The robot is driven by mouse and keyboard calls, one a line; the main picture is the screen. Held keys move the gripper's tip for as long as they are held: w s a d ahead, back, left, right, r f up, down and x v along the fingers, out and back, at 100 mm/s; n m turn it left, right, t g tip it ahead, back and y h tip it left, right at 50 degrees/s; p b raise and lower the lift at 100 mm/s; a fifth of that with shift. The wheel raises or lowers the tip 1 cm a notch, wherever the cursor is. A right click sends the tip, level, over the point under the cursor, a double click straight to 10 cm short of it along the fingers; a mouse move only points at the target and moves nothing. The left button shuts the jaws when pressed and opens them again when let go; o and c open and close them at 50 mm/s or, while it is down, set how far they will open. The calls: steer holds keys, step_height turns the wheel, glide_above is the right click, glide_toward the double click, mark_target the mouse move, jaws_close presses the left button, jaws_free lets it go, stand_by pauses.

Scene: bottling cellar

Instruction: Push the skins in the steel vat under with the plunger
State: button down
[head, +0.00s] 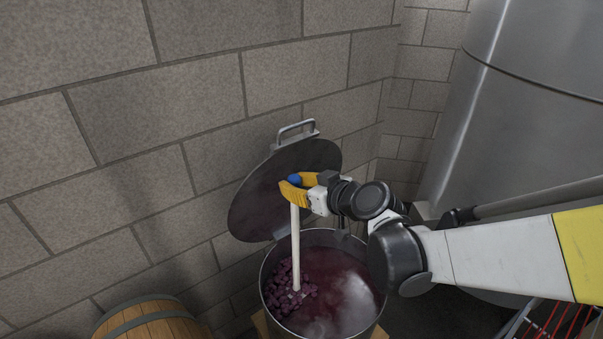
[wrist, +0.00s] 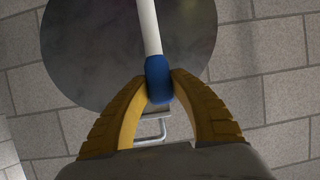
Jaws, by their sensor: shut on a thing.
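The steel vat (head: 376,324) stands open at the bottom centre of the head view, holding dark red liquid. Purple skins (head: 311,284) float in a clump along its left side; the rest of the surface looks clear of them. My gripper (head: 294,187) is above the vat, its yellow fingers shut on the blue grip (head: 293,180) of the plunger (head: 295,245). The white shaft hangs nearly upright, its lower end among the skins; how deep its foot sits is hard to tell. In the wrist view the fingers hold the blue grip (wrist: 159,82) from both sides.
The vat's round lid (head: 262,194) with a handle is tilted up behind the vat, against the block wall. A wooden barrel (head: 152,322) stands at the lower left. A big steel tank (head: 530,110) fills the right. A red rack (head: 560,322) shows at the lower right.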

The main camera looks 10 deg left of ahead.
step_height(320, 180, down, 6)
steer(key=b, duration=0.4)
steer(key=shift+r, duration=0.25)
stand_by(0.3)
step_height(320, 180, up, 12)
steer(key=p, duration=0.8)
steer(key=shift+p, duration=0.3)
step_height(320, 180, up, 9)
steer(key=p, duration=0.6)
steer(key=shift+p, duration=0.35)
